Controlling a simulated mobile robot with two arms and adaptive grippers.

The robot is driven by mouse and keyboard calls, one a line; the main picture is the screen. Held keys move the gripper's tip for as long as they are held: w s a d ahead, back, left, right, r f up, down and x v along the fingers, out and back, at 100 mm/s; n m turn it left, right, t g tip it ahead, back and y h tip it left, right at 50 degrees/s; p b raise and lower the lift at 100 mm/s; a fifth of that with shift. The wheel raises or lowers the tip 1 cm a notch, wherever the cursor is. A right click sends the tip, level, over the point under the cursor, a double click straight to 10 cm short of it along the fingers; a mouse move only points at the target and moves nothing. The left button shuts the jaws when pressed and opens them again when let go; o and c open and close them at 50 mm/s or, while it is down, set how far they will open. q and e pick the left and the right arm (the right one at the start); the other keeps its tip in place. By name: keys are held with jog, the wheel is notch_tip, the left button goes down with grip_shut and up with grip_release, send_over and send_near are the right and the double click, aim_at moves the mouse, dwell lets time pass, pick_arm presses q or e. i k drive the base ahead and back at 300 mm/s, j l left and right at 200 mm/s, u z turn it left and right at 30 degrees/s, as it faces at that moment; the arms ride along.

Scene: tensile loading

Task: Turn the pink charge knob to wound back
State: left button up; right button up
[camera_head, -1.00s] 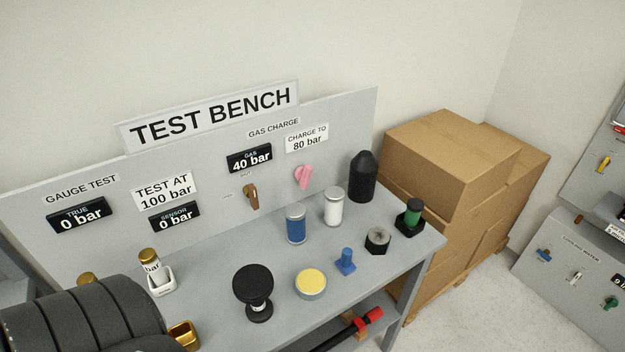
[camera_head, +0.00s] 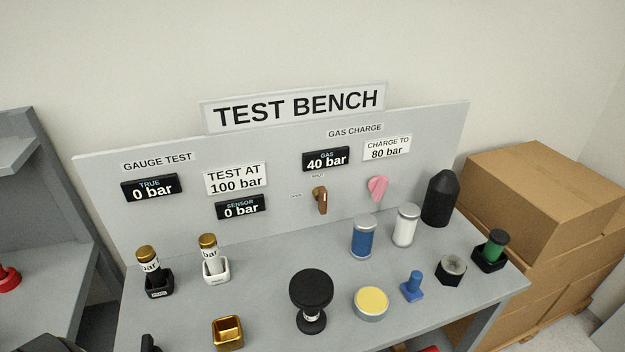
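The pink charge knob (camera_head: 377,188) is on the upright grey panel of the test bench, below the "CHARGE TO 80 bar" sign (camera_head: 387,148). A brown knob (camera_head: 320,199) is to its left, below the black gas display (camera_head: 326,158) reading 40 bar. The small labels near the knobs are too small to read fully.
A blue can (camera_head: 364,237), a white can (camera_head: 405,226) and a black bottle (camera_head: 440,199) stand below and right of the knob. A black round-topped item (camera_head: 311,298) and a yellow-topped tin (camera_head: 371,303) stand nearer. Cardboard boxes (camera_head: 540,200) are at the right.

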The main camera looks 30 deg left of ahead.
aim_at(377, 185)
jog(key=i+l+u, duration=0.15)
jog(key=l+u, duration=0.15)
jog(key=u, duration=0.15)
jog(key=i+l+u, duration=0.15)
jog(key=l+u, duration=0.15)
jog(key=u, duration=0.15)
jog(key=l+u, duration=0.45)
jog(key=i+l+u, duration=0.1)
jog(key=l+u, duration=0.6)
jog(key=u, duration=0.2)
jog(key=k, duration=0.05)
